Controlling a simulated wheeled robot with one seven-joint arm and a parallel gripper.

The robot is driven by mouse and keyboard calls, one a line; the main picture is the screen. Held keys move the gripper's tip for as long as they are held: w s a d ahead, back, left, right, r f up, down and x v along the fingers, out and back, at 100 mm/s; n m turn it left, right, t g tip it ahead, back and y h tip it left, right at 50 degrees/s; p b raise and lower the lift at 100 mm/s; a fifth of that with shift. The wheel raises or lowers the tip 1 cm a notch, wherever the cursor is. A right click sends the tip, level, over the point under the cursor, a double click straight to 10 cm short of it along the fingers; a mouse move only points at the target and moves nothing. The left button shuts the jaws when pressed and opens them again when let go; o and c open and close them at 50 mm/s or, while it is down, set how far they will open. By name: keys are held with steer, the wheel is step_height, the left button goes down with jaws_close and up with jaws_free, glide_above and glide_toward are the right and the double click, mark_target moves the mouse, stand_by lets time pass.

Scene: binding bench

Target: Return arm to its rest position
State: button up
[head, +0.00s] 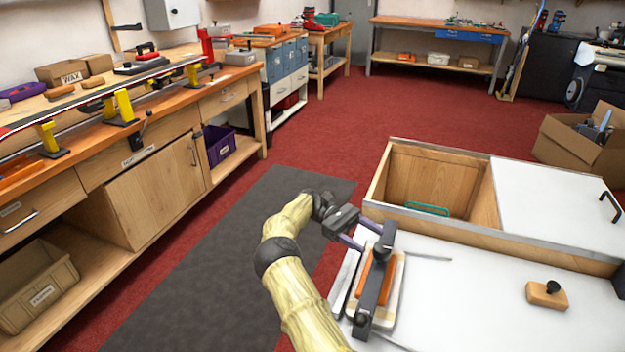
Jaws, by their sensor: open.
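My arm reaches up from the bottom centre, and my gripper (363,236) hangs at its end near the left edge of the white worktop (455,290). Its two purplish fingers are apart and point right, with nothing seen between them. They are close to the far end of a dark bar (374,285) that lies over an orange block (366,284) on a pale tray (393,301). I cannot tell whether the fingers touch the bar.
A wooden bin (425,159) is open behind the worktop, beside a white lid (560,200). A wooden block with a black knob (547,294) sits at right. A long workbench (155,100) lines the left wall. A grey mat (215,255) on the red floor is clear.

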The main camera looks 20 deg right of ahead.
steer(key=shift+r, duration=0.1)
step_height(320, 180, up, 10)
steer(key=p, duration=1)
